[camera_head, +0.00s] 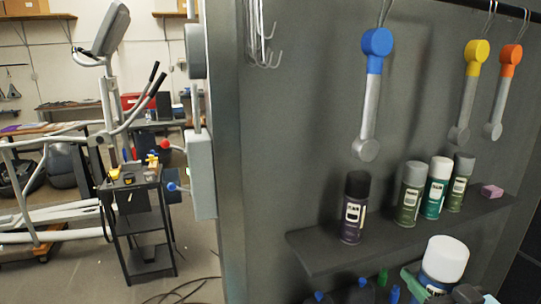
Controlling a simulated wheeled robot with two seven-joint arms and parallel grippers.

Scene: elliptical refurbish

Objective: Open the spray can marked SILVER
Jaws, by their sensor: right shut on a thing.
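A spray can with a large white cap (446,258) and a blue and green label is at the bottom right, close to the camera. My right gripper (438,288) is shut on this can, with greenish-grey fingers on either side of it. The cap is on; the lower body is cut off by the frame, and I cannot read its marking. On the shelf stand a black-capped can (353,212), a grey-capped can (410,196), a white-capped green can (436,190) and another grey-capped can (459,184). Their labels are too small to read. My left gripper is not in view.
The dark shelf (325,257) juts from a grey panel (300,120). A pink block (492,191) lies at its right end. Blue, yellow and orange-headed tools hang above. Blue and green-topped items sit below. A black cart (145,225) and an exercise machine stand at left.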

